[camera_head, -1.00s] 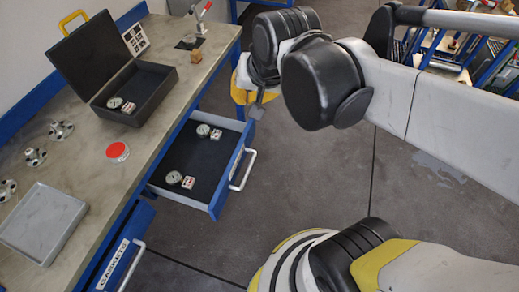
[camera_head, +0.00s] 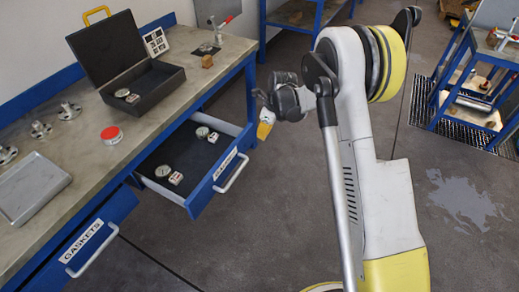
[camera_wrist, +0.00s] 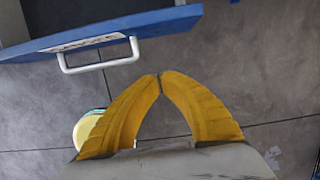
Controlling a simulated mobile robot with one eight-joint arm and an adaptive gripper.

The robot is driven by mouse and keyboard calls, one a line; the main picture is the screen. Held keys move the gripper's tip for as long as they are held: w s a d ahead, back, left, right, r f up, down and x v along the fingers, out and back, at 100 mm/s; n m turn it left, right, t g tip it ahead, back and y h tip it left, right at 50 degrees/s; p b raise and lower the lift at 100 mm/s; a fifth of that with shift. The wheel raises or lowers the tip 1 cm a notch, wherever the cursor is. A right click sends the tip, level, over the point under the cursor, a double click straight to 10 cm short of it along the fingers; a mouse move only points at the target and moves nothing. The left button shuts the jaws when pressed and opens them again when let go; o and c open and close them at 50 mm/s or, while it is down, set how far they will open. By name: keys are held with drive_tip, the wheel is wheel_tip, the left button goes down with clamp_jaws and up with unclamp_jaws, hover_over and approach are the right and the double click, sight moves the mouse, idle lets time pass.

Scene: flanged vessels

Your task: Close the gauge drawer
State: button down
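The gauge drawer (camera_head: 200,197) is a blue drawer pulled out from under the bench. Its dark-lined inside holds round gauges (camera_head: 164,171) with small white-and-red blocks beside them. Its front carries a white label and a white bar handle (camera_head: 232,174). In the wrist view the drawer front (camera_wrist: 150,28) and handle (camera_wrist: 100,62) lie at the upper left. My gripper (camera_wrist: 159,76) has yellow fingers whose tips meet, with nothing visible between them. The tips are just right of the handle in the picture and look apart from it. In the head view my gripper (camera_head: 265,128) is right of the drawer.
A second blue drawer labelled GASKETS (camera_head: 80,240) is at the lower left. On the bench are an open black case (camera_head: 145,85), a red-topped disc (camera_head: 111,134), a grey tray (camera_head: 30,190) and metal flanges (camera_head: 69,110). Blue racks (camera_head: 480,75) stand at the right. The floor between is clear.

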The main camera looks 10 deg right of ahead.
drive_tip(key=f, duration=0.2)
drive_tip(key=b, duration=0.6)
approach(249, 146)
drive_tip(key=shift+s+a+f, duration=0.4)
drive_tip(key=shift+s+f, duration=0.1)
drive_tip(key=shift+f, duration=0.25)
drive_tip(key=shift+s+a+f, duration=0.35)
drive_tip(key=shift+s+f, duration=0.15)
drive_tip(key=shift+f, duration=0.25)
drive_tip(key=shift+s+a+f, duration=0.4)
drive_tip(key=shift+s+f, duration=0.1)
drive_tip(key=shift+f, duration=0.25)
